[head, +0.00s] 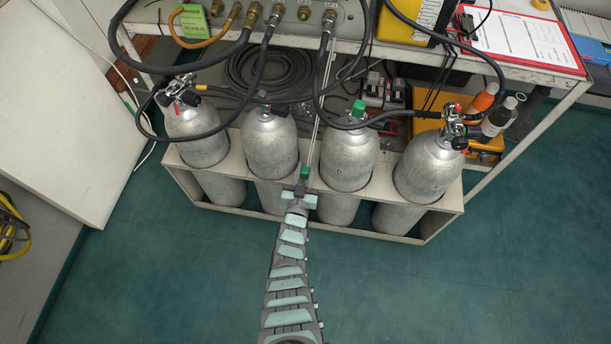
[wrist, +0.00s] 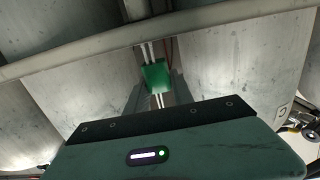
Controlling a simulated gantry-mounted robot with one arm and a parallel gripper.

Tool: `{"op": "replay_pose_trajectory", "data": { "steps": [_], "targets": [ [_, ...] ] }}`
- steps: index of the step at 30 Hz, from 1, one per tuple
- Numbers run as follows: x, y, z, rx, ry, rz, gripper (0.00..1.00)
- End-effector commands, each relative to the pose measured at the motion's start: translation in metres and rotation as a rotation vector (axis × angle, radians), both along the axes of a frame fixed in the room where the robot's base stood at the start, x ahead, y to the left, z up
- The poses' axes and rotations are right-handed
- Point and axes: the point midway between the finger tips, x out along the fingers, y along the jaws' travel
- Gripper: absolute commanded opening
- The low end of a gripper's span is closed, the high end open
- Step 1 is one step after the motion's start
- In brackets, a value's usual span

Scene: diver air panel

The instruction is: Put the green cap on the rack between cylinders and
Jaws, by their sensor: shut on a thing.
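My gripper (head: 303,183) is shut on the green cap (head: 305,172), in front of the gap between the second and third cylinders from the left. The wrist view shows the cap (wrist: 156,76) between the dark fingers, with thin pale lines above and below it. The rack (head: 447,205) is a pale frame around several grey cylinders; its rail (wrist: 85,56) crosses the wrist view behind the cap. The second cylinder (head: 268,147) and third cylinder (head: 347,157) flank the cap. I cannot tell whether the cap touches the rack.
A second green piece (head: 359,108) sits atop the third cylinder. Black hoses (head: 318,75) loop from the panel (head: 285,25) to the cylinders. A bench (head: 520,60) stands behind on the right. The green floor (head: 420,290) in front is clear.

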Motion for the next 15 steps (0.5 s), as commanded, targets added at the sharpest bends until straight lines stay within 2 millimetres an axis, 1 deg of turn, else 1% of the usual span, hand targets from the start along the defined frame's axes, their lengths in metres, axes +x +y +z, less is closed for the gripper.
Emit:
{"op": "replay_pose_trajectory", "data": {
  "steps": [1,4,12,15],
  "targets": [
    [0.001,0.0,-0.014,0.0,0.0,0.0,0.0],
    [0.001,0.0,-0.023,0.001,-0.004,0.0,0.0],
    [0.001,0.0,-0.021,0.001,-0.004,-0.001,0.0],
    [0.001,0.0,-0.024,0.0,-0.003,-0.001,0.0]
  ]
}}
